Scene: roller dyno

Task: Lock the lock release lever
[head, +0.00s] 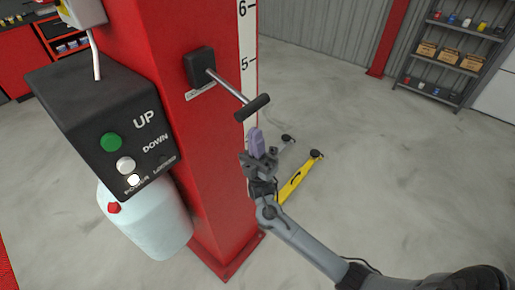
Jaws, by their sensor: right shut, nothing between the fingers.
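The lock release lever (230,88) is a thin metal rod with a black cross handle (252,107) at its end. It sticks out from a black block (200,67) on the red post, slanting down to the right. My right gripper (255,134) is just below the handle, with its purple-grey fingers pointing up and pressed together. The fingers hold nothing. I cannot tell whether the fingertips touch the handle. My left gripper is not in view.
A black control box (95,125) with UP and DOWN buttons and a pale tank (150,222) are left of the red post (200,170). A yellow jack (295,180) lies on the floor behind my right arm. Shelves (447,50) stand far right.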

